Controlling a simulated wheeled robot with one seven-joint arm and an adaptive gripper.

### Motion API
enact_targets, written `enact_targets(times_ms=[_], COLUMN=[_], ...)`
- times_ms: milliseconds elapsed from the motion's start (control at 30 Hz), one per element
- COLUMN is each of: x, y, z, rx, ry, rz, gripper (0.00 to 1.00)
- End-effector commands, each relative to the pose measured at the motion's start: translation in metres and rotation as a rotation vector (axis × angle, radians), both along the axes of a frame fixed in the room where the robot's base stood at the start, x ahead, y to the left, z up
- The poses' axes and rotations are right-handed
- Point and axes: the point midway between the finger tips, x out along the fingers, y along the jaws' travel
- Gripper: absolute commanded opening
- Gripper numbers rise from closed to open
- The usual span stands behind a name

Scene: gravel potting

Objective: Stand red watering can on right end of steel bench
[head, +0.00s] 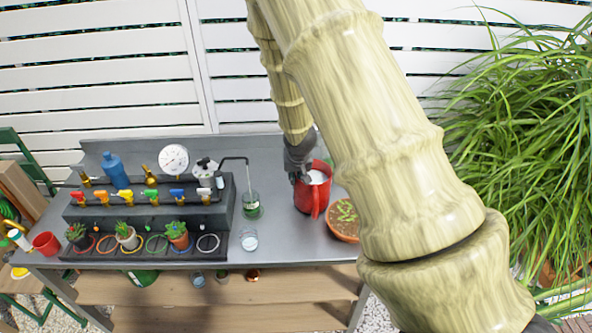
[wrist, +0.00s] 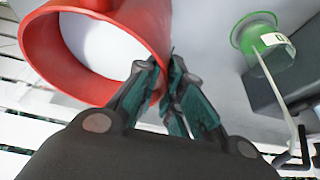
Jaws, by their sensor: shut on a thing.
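The red watering can (head: 303,199) is on or just above the right part of the steel bench (head: 282,240); I cannot tell if its base touches. It looks upright, with a pale inside. My gripper (head: 299,175) is at its left rim. In the wrist view, the red can (wrist: 152,27) fills the upper left, and the fingers of my gripper (wrist: 168,92) are closed across its rim wall. My arm hides much of the bench's right end.
A terracotta bowl of seedlings (head: 343,232) stands close at the can's right, partly behind my arm. A green-tinted glass vessel (head: 251,206) and a clear glass (head: 249,239) stand to the left, beside the dark valve rack (head: 150,213). Bare steel lies in front of the can.

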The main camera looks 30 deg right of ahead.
Motion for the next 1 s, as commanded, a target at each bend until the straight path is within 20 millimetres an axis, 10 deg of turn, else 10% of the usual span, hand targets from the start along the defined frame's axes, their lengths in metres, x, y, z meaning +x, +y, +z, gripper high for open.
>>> enact_targets(times_ms=[600,733,1000], x=[0.001,0.0,0.0], y=[-0.001,0.0,0.0], z=[-0.008,-0.01,-0.01], rx=[-0.002,0.0,0.0], ry=[-0.002,0.0,0.0], rz=[0.002,0.001,0.001], gripper=[0.0,0.29,0.31])
